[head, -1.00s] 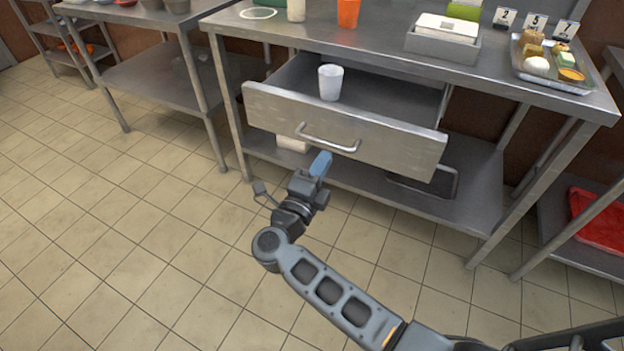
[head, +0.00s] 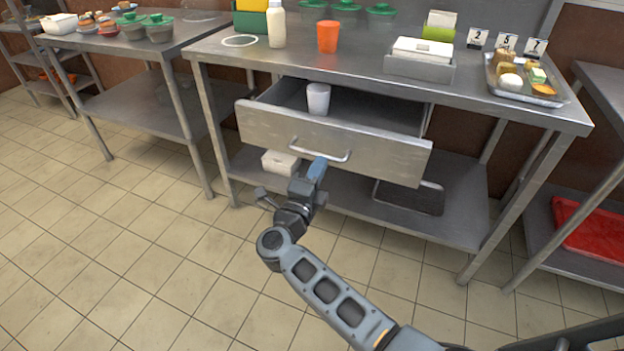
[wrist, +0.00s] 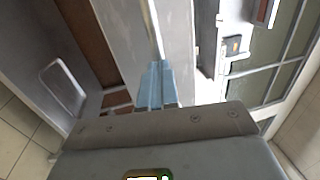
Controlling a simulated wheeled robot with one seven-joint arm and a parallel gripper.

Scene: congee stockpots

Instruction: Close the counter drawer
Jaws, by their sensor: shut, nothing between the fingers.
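The counter drawer (head: 265,126) is pulled out under the steel counter, with a white cup (head: 318,99) standing inside it. Its front has a curved metal handle (head: 338,158). My gripper (head: 318,165), with blue fingers, is shut and empty just in front of the drawer front, at the handle. In the wrist view the shut fingertips (wrist: 157,72) point at the handle bar (wrist: 152,28), with the grey drawer front (wrist: 120,40) behind it. Whether they touch the handle or the front, I cannot tell.
The counter (head: 360,70) holds a white bottle (head: 277,25), an orange cup (head: 327,37) and a food tray (head: 520,85). A lower shelf (head: 340,195) lies under the drawer, with a white box (head: 281,163) on it. The tiled floor in front is free.

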